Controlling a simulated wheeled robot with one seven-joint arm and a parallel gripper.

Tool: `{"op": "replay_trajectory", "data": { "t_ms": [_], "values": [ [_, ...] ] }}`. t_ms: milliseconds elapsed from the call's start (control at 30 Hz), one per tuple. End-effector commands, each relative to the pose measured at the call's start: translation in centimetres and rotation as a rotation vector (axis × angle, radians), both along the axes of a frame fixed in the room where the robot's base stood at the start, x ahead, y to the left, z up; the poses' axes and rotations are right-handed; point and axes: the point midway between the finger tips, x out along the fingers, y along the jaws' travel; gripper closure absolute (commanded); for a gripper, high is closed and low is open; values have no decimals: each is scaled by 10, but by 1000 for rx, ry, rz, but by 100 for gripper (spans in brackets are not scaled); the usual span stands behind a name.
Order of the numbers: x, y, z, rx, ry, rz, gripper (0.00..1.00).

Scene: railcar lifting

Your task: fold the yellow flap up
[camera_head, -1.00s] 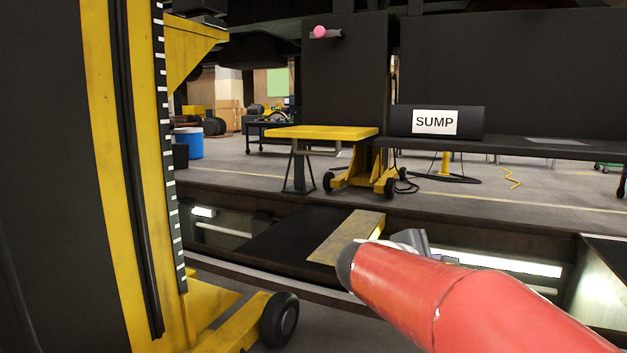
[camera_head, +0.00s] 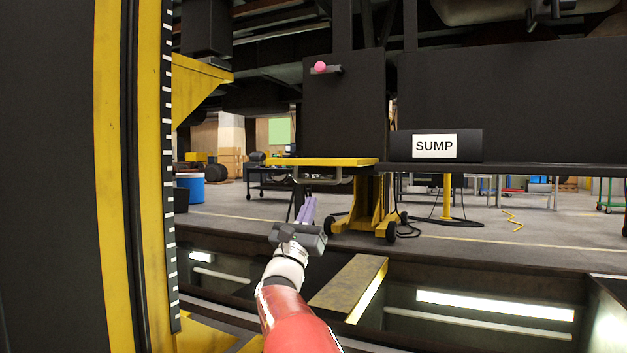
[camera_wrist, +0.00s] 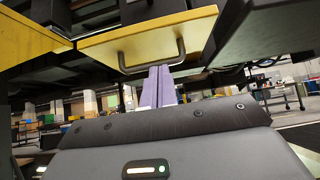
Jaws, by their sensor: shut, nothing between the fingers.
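The yellow flap (camera_head: 320,161) lies about level in the head view, seen nearly edge-on, with a grey handle (camera_head: 322,181) hanging under it. The wrist view shows the flap (camera_wrist: 115,45) from below, with the dark bar handle (camera_wrist: 151,62) across its underside. My gripper (camera_head: 308,204) is shut and empty, its purple fingers pointing up below the flap. In the wrist view the fingertips (camera_wrist: 160,70) appear just under the handle's crossbar; I cannot tell whether they touch it.
A yellow lifting column (camera_head: 120,180) stands close on the left. A yellow-topped beam (camera_head: 345,284) crosses the lit pit below. A wheeled yellow stand (camera_head: 374,212) is behind the flap. A pink ball (camera_head: 320,67) sits above.

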Motion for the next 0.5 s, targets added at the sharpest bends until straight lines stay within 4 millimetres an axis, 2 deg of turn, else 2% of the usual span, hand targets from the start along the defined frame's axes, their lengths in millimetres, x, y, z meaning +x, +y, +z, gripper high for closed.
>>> {"op": "replay_trajectory", "data": {
  "t_ms": [167,300,500],
  "values": [
    [23,-14,28,0,-2,-1,100],
    [21,-12,49,2,-2,1,100],
    [21,-12,63,1,1,1,100]
  ]
}}
